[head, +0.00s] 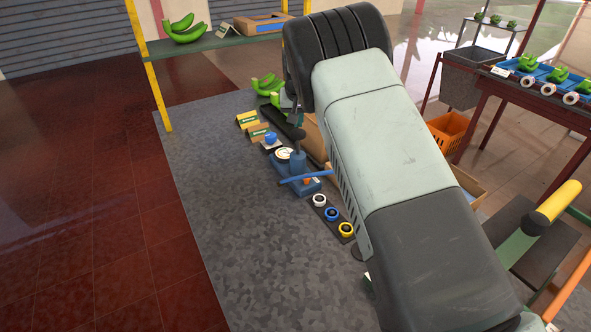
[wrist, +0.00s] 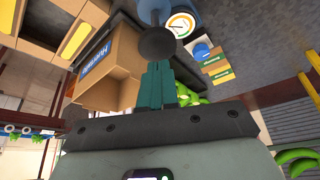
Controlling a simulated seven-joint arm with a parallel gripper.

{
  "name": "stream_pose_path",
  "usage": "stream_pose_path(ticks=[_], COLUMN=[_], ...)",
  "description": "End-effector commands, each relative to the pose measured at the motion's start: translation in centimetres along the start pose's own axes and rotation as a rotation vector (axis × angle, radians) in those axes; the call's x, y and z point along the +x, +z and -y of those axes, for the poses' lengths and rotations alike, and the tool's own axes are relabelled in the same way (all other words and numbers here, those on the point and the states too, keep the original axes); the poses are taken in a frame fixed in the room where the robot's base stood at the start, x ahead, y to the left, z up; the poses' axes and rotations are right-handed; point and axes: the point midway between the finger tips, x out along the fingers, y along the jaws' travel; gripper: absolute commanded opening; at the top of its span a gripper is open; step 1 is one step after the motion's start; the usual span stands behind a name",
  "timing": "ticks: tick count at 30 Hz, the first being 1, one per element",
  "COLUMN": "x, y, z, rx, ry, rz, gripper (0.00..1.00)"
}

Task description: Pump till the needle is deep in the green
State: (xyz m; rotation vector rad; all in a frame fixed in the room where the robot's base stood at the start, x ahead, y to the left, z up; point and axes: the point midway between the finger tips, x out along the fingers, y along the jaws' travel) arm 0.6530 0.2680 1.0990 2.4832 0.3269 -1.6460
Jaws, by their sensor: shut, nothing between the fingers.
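The blue pump (head: 297,183) stands on the grey mat, partly beside my arm, with a blue bar across its front. Its dark round knob (head: 297,133) tops a blue column; the knob also shows in the wrist view (wrist: 157,43). A white round gauge (head: 284,153) sits at the pump's left; in the wrist view its dial (wrist: 181,25) has a coloured rim, but the needle's reading is too small to tell. My gripper (wrist: 159,64) is shut and empty, its teal fingertips right at the knob; I cannot tell whether they touch.
White, blue and yellow rings (head: 333,214) lie in a row by the pump. Small yellow boxes (head: 247,120) and green bananas (head: 267,85) are behind it. A cardboard box (wrist: 108,72) is close to my fingers. The mat's left side is clear.

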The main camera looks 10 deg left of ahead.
Motion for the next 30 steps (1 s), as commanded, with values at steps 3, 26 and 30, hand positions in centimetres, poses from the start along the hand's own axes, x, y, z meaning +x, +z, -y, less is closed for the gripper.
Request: stream_pose_path(ticks=[3,26,30], x=[0.0,2.4,3.3], y=[0.0,1.1,1.4], z=[0.0,0.0,0.0], rx=[0.0,0.0,0.0], ry=[0.0,0.0,0.0], rz=[0.0,0.002,0.002], gripper=[0.0,0.0,0.0])
